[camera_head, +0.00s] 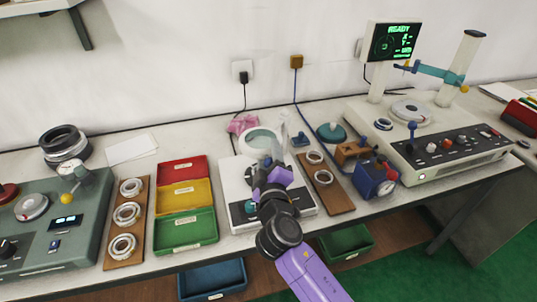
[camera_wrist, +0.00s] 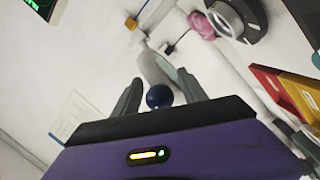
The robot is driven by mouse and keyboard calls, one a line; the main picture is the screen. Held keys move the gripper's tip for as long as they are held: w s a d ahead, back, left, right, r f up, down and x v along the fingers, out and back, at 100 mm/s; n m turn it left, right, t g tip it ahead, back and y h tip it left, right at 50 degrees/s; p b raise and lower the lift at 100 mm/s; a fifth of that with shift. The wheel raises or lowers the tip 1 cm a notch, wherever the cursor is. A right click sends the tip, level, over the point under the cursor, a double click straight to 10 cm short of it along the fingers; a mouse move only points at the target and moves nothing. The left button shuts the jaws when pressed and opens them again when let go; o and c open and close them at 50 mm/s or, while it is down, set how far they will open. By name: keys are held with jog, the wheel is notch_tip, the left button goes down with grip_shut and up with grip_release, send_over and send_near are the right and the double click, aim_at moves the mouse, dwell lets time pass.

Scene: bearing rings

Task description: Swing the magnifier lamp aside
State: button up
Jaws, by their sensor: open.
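The magnifier lamp (camera_head: 262,138) shows in the head view as a pale round rim with glassy centre, above the back of a white unit at the middle of the bench. My gripper (camera_head: 272,165) is just in front of it and hides part of it. In the wrist view my gripper (camera_wrist: 157,92) is open, with a dark blue round knob (camera_wrist: 159,96) between its fingers. A pale curved piece (camera_wrist: 155,68) shows behind the knob. The fingers do not look closed on the knob, and I cannot tell whether either touches it. The knob is hidden in the head view.
A pink cloth (camera_head: 243,123) lies behind the lamp. Red (camera_head: 181,169), yellow (camera_head: 184,196) and green (camera_head: 186,232) bins stand left. A brown ring board (camera_head: 329,190) and a blue device (camera_head: 374,180) stand close on the right.

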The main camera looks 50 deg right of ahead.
jog(key=shift+c, duration=0.4)
grip_shut()
jog(key=shift+w+f, duration=0.1)
